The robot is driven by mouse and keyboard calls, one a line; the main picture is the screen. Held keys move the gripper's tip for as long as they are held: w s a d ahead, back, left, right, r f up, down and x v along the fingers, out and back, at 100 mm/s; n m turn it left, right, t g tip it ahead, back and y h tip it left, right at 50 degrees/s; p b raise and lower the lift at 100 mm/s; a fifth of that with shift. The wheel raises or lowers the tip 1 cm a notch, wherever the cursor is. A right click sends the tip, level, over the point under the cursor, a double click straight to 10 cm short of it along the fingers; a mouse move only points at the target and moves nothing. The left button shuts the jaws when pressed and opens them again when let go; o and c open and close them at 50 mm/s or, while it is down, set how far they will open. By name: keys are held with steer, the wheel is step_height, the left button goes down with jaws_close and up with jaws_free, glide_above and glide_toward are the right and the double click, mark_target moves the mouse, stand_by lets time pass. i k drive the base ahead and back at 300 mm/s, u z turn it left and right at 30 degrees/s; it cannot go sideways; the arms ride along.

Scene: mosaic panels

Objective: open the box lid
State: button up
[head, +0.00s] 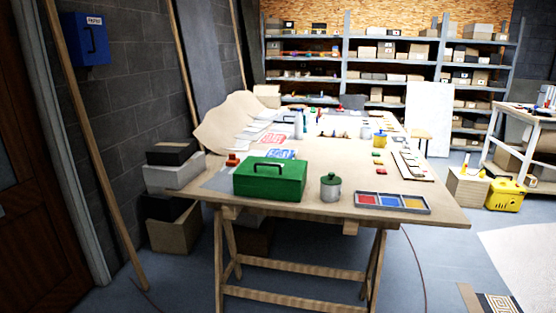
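A green box (270,184) with a dark handle on its lid (271,167) stands near the front left edge of the wooden table (319,206). The lid looks shut. The inside of the box is hidden. My gripper is not in view.
Stacked boxes (174,177) stand left of the table. Floor right of the table is partly clear.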

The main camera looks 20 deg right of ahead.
mark_target(255, 166)
steer(key=u, duration=0.45)
steer(key=i, duration=0.85)
steer(key=u, duration=0.6)
